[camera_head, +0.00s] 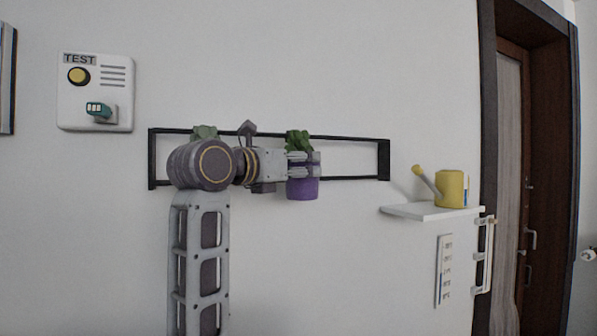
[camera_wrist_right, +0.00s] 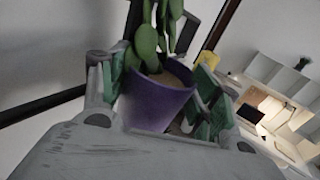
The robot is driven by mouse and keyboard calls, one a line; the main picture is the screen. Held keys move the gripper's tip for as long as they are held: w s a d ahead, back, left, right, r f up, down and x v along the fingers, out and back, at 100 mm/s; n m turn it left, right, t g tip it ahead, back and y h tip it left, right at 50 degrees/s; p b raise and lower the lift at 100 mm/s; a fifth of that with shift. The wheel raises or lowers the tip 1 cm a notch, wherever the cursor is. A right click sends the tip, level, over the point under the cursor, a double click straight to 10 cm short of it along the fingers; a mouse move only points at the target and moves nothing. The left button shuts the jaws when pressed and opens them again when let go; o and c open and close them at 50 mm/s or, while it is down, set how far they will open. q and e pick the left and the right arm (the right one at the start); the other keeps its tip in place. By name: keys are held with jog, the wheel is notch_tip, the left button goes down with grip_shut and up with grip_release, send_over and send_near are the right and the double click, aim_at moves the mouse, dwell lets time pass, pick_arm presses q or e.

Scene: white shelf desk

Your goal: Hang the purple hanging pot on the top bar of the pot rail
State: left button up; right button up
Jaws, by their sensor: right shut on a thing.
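The purple hanging pot (camera_head: 303,188) holds a green plant and is upright in front of the black pot rail (camera_head: 350,138) on the wall. My right gripper (camera_head: 303,165) is shut on the pot. In the right wrist view the purple pot (camera_wrist_right: 157,103) sits between the green-padded fingers of my right gripper (camera_wrist_right: 155,95). Whether the pot's hook touches the bar is hidden by the plant and the fingers. My left gripper is not in view.
Another green plant (camera_head: 204,132) shows at the rail's left part, mostly hidden behind my arm. A white shelf (camera_head: 425,212) with a yellow watering can (camera_head: 450,188) is at the right. A white test panel (camera_head: 117,75) is on the wall at left. The rail's right part is free.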

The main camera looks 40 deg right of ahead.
jog(key=shift+r, duration=0.15)
notch_tip(320, 180, up, 18)
jog(key=shift+f, duration=0.2)
dwell(1.0)
jog(key=shift+s+d, duration=0.1)
dwell(0.6)
